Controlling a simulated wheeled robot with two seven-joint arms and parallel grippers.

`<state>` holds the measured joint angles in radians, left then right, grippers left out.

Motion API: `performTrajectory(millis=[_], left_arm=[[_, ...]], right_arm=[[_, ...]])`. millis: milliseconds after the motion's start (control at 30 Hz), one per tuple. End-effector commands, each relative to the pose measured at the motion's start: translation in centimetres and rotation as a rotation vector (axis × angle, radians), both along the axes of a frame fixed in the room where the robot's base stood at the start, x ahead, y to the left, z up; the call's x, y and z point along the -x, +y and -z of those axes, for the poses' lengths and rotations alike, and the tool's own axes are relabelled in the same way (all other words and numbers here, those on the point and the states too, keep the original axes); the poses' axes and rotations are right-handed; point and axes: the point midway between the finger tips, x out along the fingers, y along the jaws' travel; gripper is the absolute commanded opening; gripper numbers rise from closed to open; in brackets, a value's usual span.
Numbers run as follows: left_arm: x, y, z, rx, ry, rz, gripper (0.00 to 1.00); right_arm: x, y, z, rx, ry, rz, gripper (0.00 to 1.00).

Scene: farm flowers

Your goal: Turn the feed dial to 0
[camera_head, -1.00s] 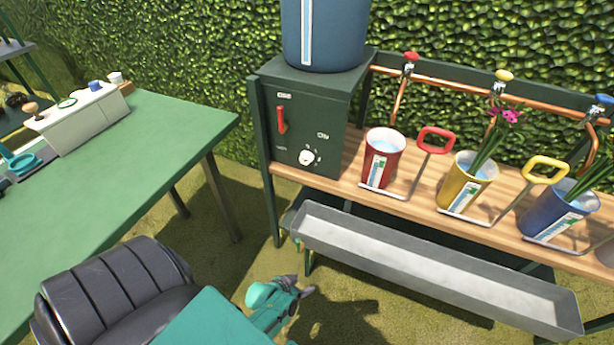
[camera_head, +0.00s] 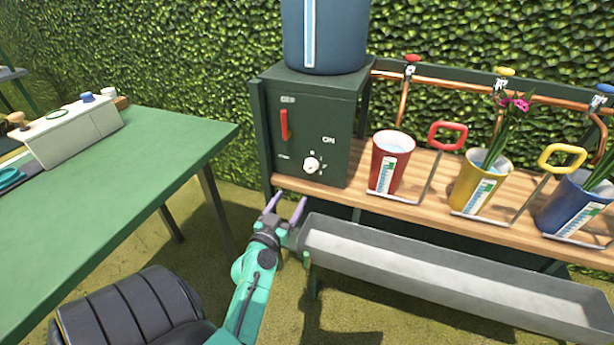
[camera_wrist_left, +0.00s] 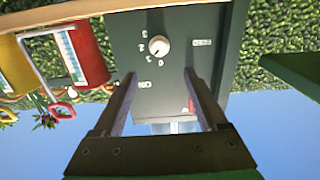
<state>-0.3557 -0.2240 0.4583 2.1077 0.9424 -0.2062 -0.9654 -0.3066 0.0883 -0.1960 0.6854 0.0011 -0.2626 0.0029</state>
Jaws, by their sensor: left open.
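The feed dial (camera_head: 312,164) is a white round knob low on the front of a dark green box (camera_head: 335,110). Numbers ring it. In the left wrist view the dial (camera_wrist_left: 159,45) shows upside down, ahead of and between the finger lines; the mark it points to is too small to tell. My left gripper (camera_head: 287,207) is open and empty, below and left of the dial, in front of the bench edge and apart from the dial. In the left wrist view its fingers (camera_wrist_left: 158,92) are spread wide. My right gripper is not in view.
A red lever (camera_head: 284,124) is on the same box, under a blue tank (camera_head: 325,35). Red (camera_head: 391,162), yellow (camera_head: 481,181) and blue (camera_head: 577,203) buckets stand to the right. A grey trough (camera_head: 450,270) runs below. A green table (camera_head: 110,185) and black seat (camera_head: 130,310) are left.

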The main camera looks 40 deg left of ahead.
Motion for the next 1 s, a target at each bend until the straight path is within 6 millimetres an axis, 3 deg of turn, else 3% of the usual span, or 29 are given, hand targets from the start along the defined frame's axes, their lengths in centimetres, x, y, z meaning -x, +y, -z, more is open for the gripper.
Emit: performTrajectory(millis=[100, 500, 633, 867, 933, 1000], left_arm=[[-2.4, 0.7, -0.6, 0.001, -0.005, 0.002, 0.76], [-11.5, 3.9, 0.0, 0.003, 0.000, 0.002, 0.76], [-12.7, 4.3, 0.0, 0.002, 0.002, 0.003, 0.76], [-12.8, 4.4, 0.0, 0.002, 0.003, 0.003, 0.76], [-12.8, 4.4, 0.0, 0.002, 0.003, 0.003, 0.56], [-12.8, 4.4, 0.0, 0.002, 0.003, 0.003, 0.30]], right_arm=[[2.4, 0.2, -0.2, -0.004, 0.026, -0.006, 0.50], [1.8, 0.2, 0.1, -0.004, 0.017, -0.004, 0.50], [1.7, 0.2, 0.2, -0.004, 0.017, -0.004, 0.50], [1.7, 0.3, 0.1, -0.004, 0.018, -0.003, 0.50], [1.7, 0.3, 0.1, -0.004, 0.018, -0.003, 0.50], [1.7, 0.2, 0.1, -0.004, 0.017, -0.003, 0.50]])
